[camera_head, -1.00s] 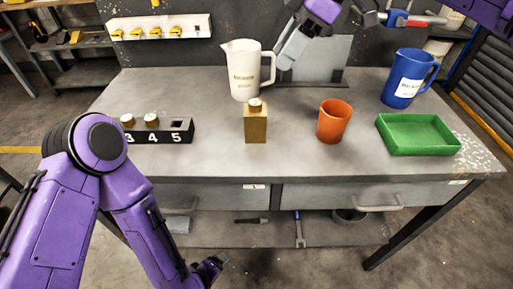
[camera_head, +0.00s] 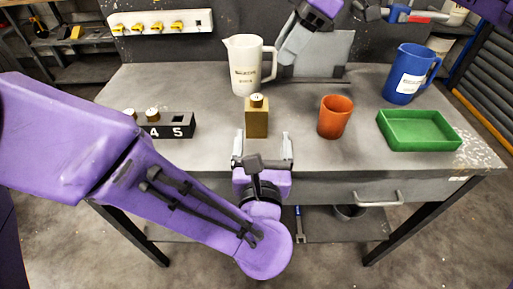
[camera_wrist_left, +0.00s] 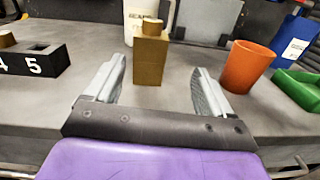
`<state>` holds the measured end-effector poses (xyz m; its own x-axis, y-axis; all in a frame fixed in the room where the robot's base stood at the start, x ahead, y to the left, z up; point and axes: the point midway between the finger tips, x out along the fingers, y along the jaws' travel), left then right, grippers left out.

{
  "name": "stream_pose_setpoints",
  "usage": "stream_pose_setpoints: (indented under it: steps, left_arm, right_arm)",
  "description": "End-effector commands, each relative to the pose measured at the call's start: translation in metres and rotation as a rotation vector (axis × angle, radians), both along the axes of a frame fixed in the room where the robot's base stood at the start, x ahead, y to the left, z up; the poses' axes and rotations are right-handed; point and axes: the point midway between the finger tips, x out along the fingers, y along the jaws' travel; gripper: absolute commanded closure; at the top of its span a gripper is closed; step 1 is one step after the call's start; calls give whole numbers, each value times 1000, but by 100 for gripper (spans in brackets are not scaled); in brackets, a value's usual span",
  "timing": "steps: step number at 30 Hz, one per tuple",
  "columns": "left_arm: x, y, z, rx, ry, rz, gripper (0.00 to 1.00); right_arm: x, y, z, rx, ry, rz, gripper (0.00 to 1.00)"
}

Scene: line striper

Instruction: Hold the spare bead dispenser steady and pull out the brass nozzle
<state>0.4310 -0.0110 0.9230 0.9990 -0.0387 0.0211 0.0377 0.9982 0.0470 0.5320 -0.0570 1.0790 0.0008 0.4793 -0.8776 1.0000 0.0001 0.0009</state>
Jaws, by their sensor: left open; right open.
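The spare bead dispenser (camera_head: 256,122) is a gold-brown upright block on the grey workbench. The brass nozzle (camera_head: 257,100) sits in its top, with a pale upper face. In the left wrist view the dispenser (camera_wrist_left: 151,60) stands ahead, between the lines of the two fingers, with the nozzle (camera_wrist_left: 153,27) above it. My left gripper (camera_head: 263,139) is open and empty at the bench's front edge, just in front of the dispenser and apart from it. My right gripper (camera_head: 286,52) is high at the back, right of the white pitcher, and empty; its fingertips are hard to make out.
A white pitcher (camera_head: 244,72) stands behind the dispenser. An orange cup (camera_head: 333,118), green tray (camera_head: 418,145) and blue pitcher (camera_head: 405,75) stand to the right. A black numbered rack (camera_head: 178,131) with brass-topped pieces is at left, partly hidden by my left arm.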

Motion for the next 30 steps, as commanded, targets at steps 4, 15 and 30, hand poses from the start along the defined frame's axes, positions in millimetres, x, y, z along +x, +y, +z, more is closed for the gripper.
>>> stream_pose_setpoints:
  steps: [4,15,30]
  left_arm:
    - [-1,11,-13,-46,18,41,17]
    - [68,12,-13,-49,20,42,17]
    - [102,12,-13,-46,21,38,17]
  right_arm:
    - [0,0,0,0,0,0,57]
    - [0,0,0,0,0,0,57]
    - [0,0,0,0,0,0,57]
